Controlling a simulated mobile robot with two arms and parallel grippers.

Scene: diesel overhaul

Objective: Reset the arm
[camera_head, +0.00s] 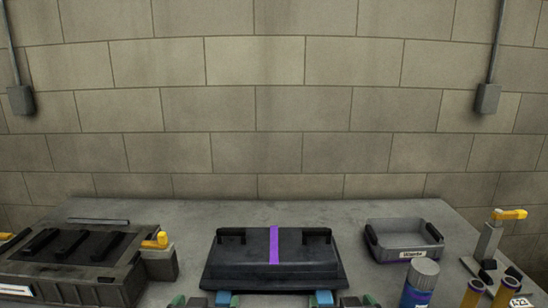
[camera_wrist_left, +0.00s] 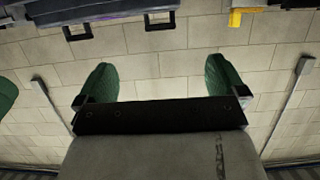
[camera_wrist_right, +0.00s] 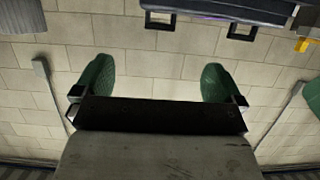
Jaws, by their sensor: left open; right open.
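My left gripper (camera_head: 200,301) shows only its green fingertips at the bottom edge of the head view. In the left wrist view my left gripper (camera_wrist_left: 162,82) has its green fingers wide apart with nothing between them. My right gripper (camera_head: 347,301) also shows only its tips at the bottom edge of the head view. In the right wrist view my right gripper (camera_wrist_right: 157,82) is open and empty, with the wall behind it. Both grippers are just in front of the black case (camera_head: 240,262) in the head view. The rest of both arms is out of the head view.
The case has a purple stripe and sits mid-bench. A grey bin (camera_head: 405,255) is right of it. A blue-grey cylinder (camera_head: 424,272), yellow tubes and a yellow-topped post (camera_head: 488,243) stand far right. A dark ribbed unit (camera_head: 70,280) is left. Bare bench (camera_head: 330,215) lies behind.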

